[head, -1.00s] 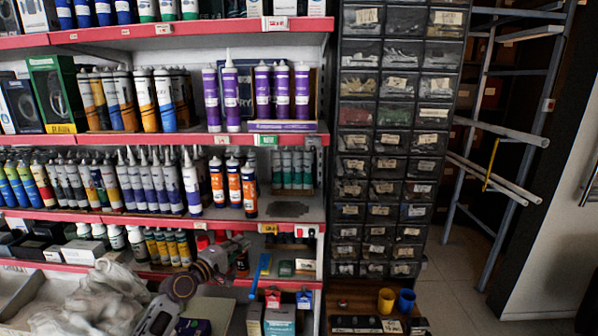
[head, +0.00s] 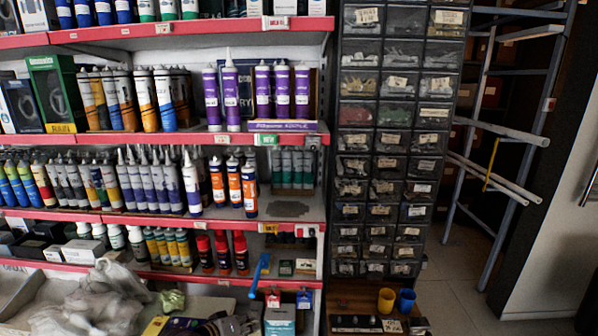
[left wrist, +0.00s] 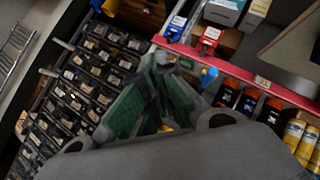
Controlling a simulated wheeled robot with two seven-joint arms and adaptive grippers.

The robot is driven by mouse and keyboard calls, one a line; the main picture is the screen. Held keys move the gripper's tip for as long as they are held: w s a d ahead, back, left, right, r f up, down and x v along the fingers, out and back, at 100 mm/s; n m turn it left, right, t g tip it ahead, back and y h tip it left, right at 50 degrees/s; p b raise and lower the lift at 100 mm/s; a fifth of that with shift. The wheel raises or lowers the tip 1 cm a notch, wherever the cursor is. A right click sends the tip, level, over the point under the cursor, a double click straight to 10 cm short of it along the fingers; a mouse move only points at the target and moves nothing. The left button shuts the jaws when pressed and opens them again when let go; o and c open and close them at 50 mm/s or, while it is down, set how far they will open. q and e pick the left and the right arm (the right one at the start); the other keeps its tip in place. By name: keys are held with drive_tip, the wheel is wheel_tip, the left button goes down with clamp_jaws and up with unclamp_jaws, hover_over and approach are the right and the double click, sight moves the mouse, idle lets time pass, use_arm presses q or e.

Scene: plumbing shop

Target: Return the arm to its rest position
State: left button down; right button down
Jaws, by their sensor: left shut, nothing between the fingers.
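My left gripper (left wrist: 160,58) shows in the left wrist view with its two green-padded fingers drawn together at the tips and nothing held between them. It points toward the shelf edge and the drawer cabinet, apart from both. My right gripper is in neither view.
Red-edged shelves (head: 165,139) hold cartridges and bottles. A blue-handled tool (head: 259,272) hangs at the lower shelf edge. A dark drawer cabinet (head: 387,140) stands right of them, with yellow (head: 386,300) and blue (head: 406,300) cups below. Open floor (head: 455,265) lies further right.

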use_arm(q)
drive_tip(key=s+a+f+m+g+y, duration=0.2)
drive_tip(key=s+a, duration=0.1)
drive_tip(key=s, duration=0.5)
drive_tip(key=s+a+f+m+g+y, duration=0.1)
drive_tip(key=s+a+f+g+y, duration=0.15)
drive_tip(key=s, duration=0.55)
drive_tip(key=s+a+f+m+g+y, duration=0.1)
drive_tip(key=s+a+m+y, duration=0.15)
drive_tip(key=s, duration=0.45)
wheel_tip(320, 180, down, 33)
drive_tip(key=s+g, duration=0.2)
drive_tip(key=s, duration=0.1)
drive_tip(key=s+a+f, duration=0.2)
drive_tip(key=s+f, duration=0.8)
drive_tip(key=s, duration=0.1)
drive_tip(key=s+a+f, duration=0.3)
drive_tip(key=s+f, duration=0.7)
drive_tip(key=s, duration=0.1)
drive_tip(key=shift+s+f+g+b, duration=0.15)
drive_tip(key=shift+f+g+b, duration=0.15)
drive_tip(key=shift+f+g, duration=0.05)
drive_tip(key=shift+f, duration=0.15)
